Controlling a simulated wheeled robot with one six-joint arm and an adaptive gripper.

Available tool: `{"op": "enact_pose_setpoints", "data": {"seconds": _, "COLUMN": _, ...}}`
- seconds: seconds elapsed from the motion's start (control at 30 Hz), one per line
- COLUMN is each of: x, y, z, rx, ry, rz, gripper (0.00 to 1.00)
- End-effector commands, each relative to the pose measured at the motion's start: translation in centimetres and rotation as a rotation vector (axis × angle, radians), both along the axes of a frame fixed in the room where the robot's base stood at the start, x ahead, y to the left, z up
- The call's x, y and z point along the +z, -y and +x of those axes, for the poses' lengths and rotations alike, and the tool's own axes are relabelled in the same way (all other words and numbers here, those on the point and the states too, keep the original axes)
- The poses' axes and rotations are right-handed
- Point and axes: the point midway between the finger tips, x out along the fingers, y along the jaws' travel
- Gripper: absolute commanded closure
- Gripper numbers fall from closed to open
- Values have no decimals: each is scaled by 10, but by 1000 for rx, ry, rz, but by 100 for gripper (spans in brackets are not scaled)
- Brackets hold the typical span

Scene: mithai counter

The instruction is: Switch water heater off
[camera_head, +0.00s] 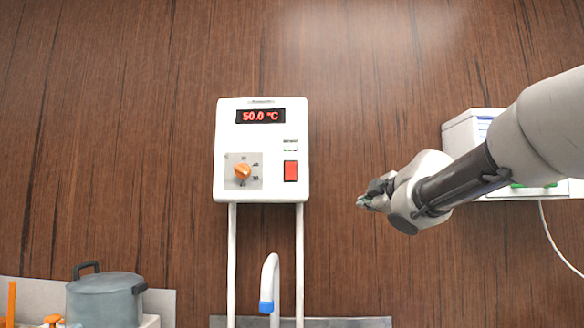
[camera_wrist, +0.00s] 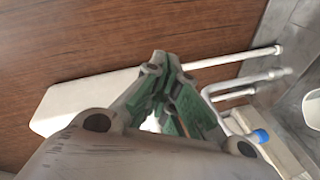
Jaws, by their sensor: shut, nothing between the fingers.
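The white water heater (camera_head: 228,133) hangs on the brown wood wall in the head view. Its display (camera_head: 261,116) reads 50.0 °C in red. An orange knob (camera_head: 243,171) sits at its lower left, and a red rocker switch (camera_head: 291,171) at its lower right. My gripper (camera_head: 364,201) is to the right of the heater, a little below the switch's height and apart from it. In the wrist view my gripper (camera_wrist: 168,90) is shut and empty. The heater's white side (camera_wrist: 85,97) shows behind it there; the switch and knob are not visible in that view.
Two white pipes (camera_head: 232,260) run down from the heater, with a blue-tipped faucet (camera_head: 269,280) between them. A grey pot (camera_head: 105,300) stands at lower left. A white box (camera_head: 462,131) is behind my arm at right. The wall between heater and gripper is clear.

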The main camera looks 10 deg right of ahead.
Motion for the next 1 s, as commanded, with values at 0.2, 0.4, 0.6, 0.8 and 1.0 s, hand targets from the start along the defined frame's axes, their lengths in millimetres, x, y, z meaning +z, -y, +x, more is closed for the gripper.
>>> {"op": "enact_pose_setpoints", "data": {"seconds": 0.2, "x": 75, "y": -97, "z": 2, "rx": 388, "ry": 255, "rz": -321, "gripper": 100}}
{"op": "enact_pose_setpoints", "data": {"seconds": 0.4, "x": 91, "y": -139, "z": -14, "rx": 552, "ry": 364, "rz": -431, "gripper": 100}}
{"op": "enact_pose_setpoints", "data": {"seconds": 0.6, "x": 93, "y": -142, "z": -17, "rx": 566, "ry": 383, "rz": -452, "gripper": 100}}
{"op": "enact_pose_setpoints", "data": {"seconds": 0.8, "x": 93, "y": -142, "z": -16, "rx": 565, "ry": 382, "rz": -450, "gripper": 100}}
{"op": "enact_pose_setpoints", "data": {"seconds": 1.0, "x": 94, "y": -151, "z": -1, "rx": 567, "ry": 382, "rz": -448, "gripper": 100}}
